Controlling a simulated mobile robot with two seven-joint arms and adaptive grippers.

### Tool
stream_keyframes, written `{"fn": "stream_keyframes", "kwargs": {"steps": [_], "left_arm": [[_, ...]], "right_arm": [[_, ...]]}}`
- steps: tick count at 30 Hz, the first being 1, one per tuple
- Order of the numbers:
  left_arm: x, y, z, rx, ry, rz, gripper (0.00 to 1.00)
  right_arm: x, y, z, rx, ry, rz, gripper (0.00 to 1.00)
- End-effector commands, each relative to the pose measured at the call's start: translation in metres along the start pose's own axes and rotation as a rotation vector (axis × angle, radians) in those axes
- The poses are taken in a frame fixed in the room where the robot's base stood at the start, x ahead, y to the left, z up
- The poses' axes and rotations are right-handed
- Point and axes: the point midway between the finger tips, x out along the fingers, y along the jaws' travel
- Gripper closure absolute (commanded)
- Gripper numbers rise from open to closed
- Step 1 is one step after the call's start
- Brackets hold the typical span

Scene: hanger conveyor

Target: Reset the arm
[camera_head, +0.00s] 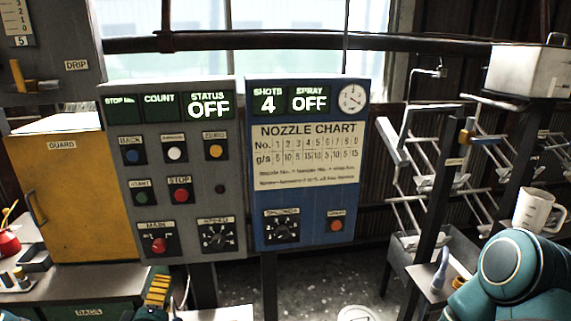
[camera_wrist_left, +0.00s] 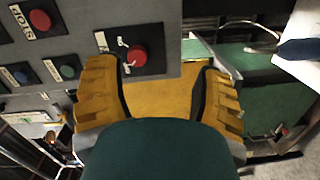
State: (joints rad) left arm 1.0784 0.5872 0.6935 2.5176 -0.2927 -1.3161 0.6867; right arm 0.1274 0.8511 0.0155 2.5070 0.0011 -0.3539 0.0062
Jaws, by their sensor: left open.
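My left gripper (camera_head: 158,290) shows by a yellow finger at the bottom left of the head view, below the grey control panel (camera_head: 190,245). In the left wrist view, its two yellow fingers stand wide apart with nothing held between them (camera_wrist_left: 157,70). The red MAIN knob (camera_head: 159,245) is on the panel just above the gripper; in the left wrist view this knob (camera_wrist_left: 132,55) shows beyond the gap between the fingers. My right arm (camera_head: 515,265) shows as a teal link at the bottom right; its gripper is out of view.
A blue panel (camera_head: 250,180) reading SHOTS 4 and SPRAY OFF stands beside the grey one, whose status reads OFF. A yellow GUARD cabinet (camera_head: 70,185) is at left. A white jug (camera_head: 535,210) and a rack (camera_head: 395,150) stand at right, near my right arm.

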Motion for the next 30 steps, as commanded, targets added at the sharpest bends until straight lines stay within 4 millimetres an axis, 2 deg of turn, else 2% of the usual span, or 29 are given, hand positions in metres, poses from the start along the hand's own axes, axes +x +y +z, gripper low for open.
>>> {"fn": "stream_keyframes", "kwargs": {"steps": [1, 4, 8, 12, 15, 18, 22, 26, 30], "left_arm": [[0.001, -0.011, 0.024, 0.030, -0.068, -0.047, 0.33], [-0.004, -0.042, 0.075, 0.125, -0.235, -0.168, 0.33], [-0.027, -0.085, 0.139, 0.275, -0.477, -0.315, 0.33], [-0.067, -0.126, 0.194, 0.449, -0.747, -0.447, 0.33], [-0.102, -0.152, 0.221, 0.574, -0.937, -0.523, 0.33], [-0.133, -0.171, 0.236, 0.682, -1.100, -0.584, 0.33], [-0.163, -0.187, 0.243, 0.781, -1.248, -0.635, 0.33], [-0.176, -0.194, 0.245, 0.825, -1.318, -0.660, 0.33], [-0.178, -0.195, 0.245, 0.831, -1.326, -0.664, 0.33]], "right_arm": [[0.000, 0.000, 0.000, 0.000, 0.000, 0.000, 1.00], [0.000, 0.000, 0.000, 0.000, 0.000, 0.000, 1.00], [0.000, 0.000, 0.000, 0.000, 0.000, 0.000, 1.00], [0.000, 0.000, 0.000, 0.000, 0.000, 0.000, 1.00], [0.000, 0.000, 0.000, 0.000, 0.000, 0.000, 1.00], [0.000, 0.000, 0.000, 0.000, 0.000, 0.000, 1.00], [0.000, 0.000, 0.000, 0.000, 0.000, 0.000, 1.00], [0.000, 0.000, 0.000, 0.000, 0.000, 0.000, 1.00], [0.000, 0.000, 0.000, 0.000, 0.000, 0.000, 1.00]]}}
